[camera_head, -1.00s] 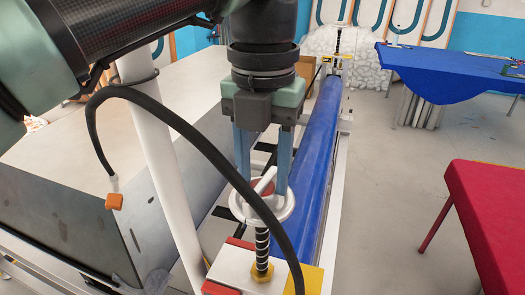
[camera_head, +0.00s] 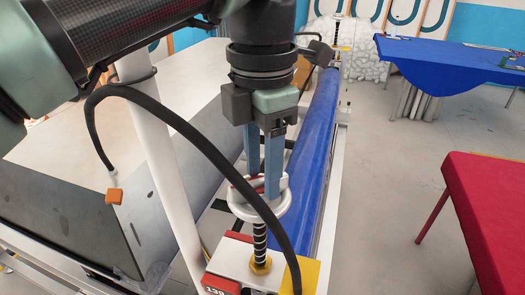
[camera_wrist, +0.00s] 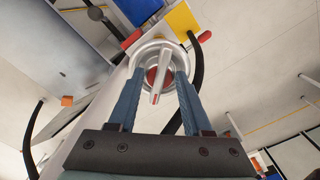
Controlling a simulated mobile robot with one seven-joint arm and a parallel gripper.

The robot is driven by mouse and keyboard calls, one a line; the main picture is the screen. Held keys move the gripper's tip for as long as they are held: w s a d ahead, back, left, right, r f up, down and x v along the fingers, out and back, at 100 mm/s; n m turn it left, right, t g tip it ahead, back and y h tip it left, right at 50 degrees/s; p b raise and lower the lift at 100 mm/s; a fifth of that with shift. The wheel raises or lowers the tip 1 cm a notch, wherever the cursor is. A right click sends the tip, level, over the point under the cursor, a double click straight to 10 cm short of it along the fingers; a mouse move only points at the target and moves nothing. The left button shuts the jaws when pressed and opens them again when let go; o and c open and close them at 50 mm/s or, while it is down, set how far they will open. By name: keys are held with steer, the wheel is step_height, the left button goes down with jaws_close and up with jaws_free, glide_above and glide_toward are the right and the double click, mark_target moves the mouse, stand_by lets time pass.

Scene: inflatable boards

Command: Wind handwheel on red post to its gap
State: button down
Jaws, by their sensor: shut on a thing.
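The pale grey handwheel (camera_head: 241,211) sits on top of a black-and-white threaded spindle (camera_head: 260,241) on a white post with red and yellow faces. In the wrist view, the handwheel (camera_wrist: 150,47) shows a ring, a red hub (camera_wrist: 151,76) and a white bar across it. My gripper (camera_head: 262,190) points down with its two blue fingers at the wheel, shut on it. In the wrist view, my gripper (camera_wrist: 160,74) has one finger on each side of the hub. The fingers partly hide the wheel in the head view. I cannot make out a gap mark.
A red table (camera_head: 485,210) stands right, a blue one (camera_head: 450,60) farther back. Open floor lies between.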

steer(key=shift+w+r, duration=0.15)
steer(key=shift+r, duration=0.1)
steer(key=c, duration=0.6)
jaws_free()
steer(key=shift+o, duration=1.3)
steer(key=shift+a+f, duration=0.15)
step_height(320, 180, up, 13)
steer(key=p, duration=0.5)
steer(key=shift+p, duration=0.35)
